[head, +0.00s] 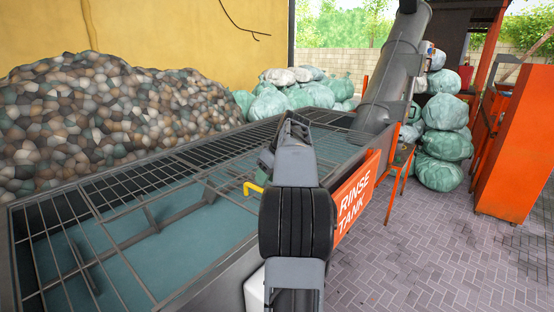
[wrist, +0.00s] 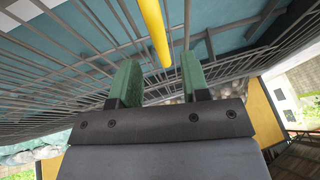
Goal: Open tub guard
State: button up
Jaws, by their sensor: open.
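The tub guard (head: 135,205) is a dark wire grid lying flat over the rinse tank (head: 225,285), with blue-green water below. A yellow handle (head: 252,188) shows at the grid's near edge, just left of my arm, which hides part of it. In the wrist view the grid (wrist: 90,35) fills the upper part, and the yellow handle (wrist: 154,30) runs down toward the gap between my fingers. My gripper (wrist: 160,80) is open, with green fingers apart on either side of the handle's lower end. I see no contact, and cannot tell the depth between them.
An orange "RINSE TANK" sign (head: 356,195) stands on the tank's right side. A large grey tube (head: 395,70) rises from the tank's far end. A multicoloured heap (head: 105,120) lies behind the tank. Filled bags (head: 443,145) and an orange machine (head: 515,145) stand right; paving between is clear.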

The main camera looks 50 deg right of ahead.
jog(key=v, duration=1)
jog(key=shift+s, duration=0.1)
dwell(0.3)
